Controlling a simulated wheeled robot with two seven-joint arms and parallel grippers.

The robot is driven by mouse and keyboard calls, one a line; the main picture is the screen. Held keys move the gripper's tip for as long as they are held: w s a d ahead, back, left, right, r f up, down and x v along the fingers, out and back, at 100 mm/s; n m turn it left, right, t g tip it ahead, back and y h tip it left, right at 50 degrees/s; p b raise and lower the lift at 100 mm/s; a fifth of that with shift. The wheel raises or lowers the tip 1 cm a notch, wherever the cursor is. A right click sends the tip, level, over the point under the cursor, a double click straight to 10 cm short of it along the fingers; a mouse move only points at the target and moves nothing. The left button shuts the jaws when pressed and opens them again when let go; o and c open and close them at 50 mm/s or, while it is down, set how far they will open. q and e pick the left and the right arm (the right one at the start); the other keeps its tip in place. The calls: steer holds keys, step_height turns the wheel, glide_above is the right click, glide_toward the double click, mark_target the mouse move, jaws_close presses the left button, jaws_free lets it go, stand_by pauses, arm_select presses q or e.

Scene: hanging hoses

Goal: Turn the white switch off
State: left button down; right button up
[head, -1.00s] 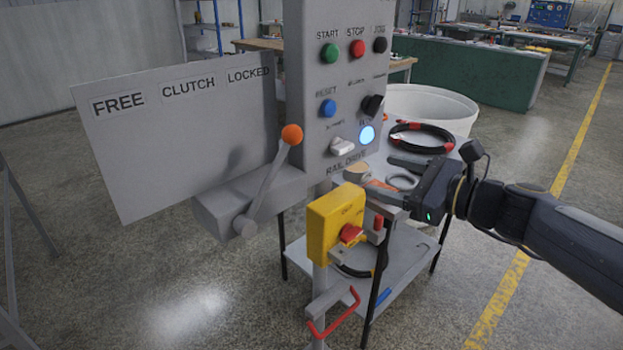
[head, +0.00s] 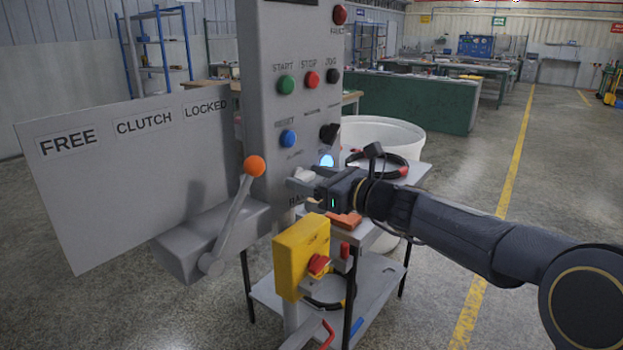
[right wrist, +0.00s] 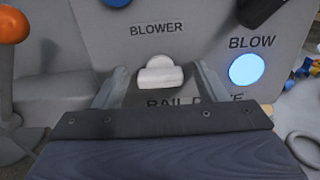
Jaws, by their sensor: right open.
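The white switch (right wrist: 160,76) sits on the grey control panel (right wrist: 205,50), under the label "BLOWER" and above the label "RAIL DRIVE". In the head view the switch (head: 302,175) is partly covered by my right gripper (head: 305,190). In the right wrist view my right gripper (right wrist: 157,85) is open, with one finger on each side of the switch and gaps visible beside it. I cannot tell whether a finger touches it. The round blue light marked "BLOW" (right wrist: 247,70) is lit, right of the switch. My left gripper is not in view.
A lever with an orange knob (head: 254,166) stands left of the switch. A yellow box with a red button (head: 300,258) is below. Green (head: 286,85), red (head: 312,80), blue (head: 288,139) and black buttons are above. A table with hoses (head: 385,172) stands behind.

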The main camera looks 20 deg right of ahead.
steer(key=c, duration=1)
steer(key=shift+f+n+b, duration=0.2)
steer(key=shift+n+b, duration=1.6)
steer(key=shift+b, duration=0.05)
steer(key=n+b, duration=0.3)
steer(key=n, duration=0.1)
steer(key=shift+s+n+b, duration=0.1)
steer(key=shift+n+b, duration=0.2)
steer(key=shift+b, duration=0.1)
steer(key=n+b, duration=0.4)
steer(key=n, duration=0.1)
steer(key=shift+a+f, duration=0.1)
steer(key=n+b, duration=0.2)
steer(key=n, duration=0.2)
steer(key=shift+n+b, duration=0.3)
steer(key=shift+b, duration=0.1)
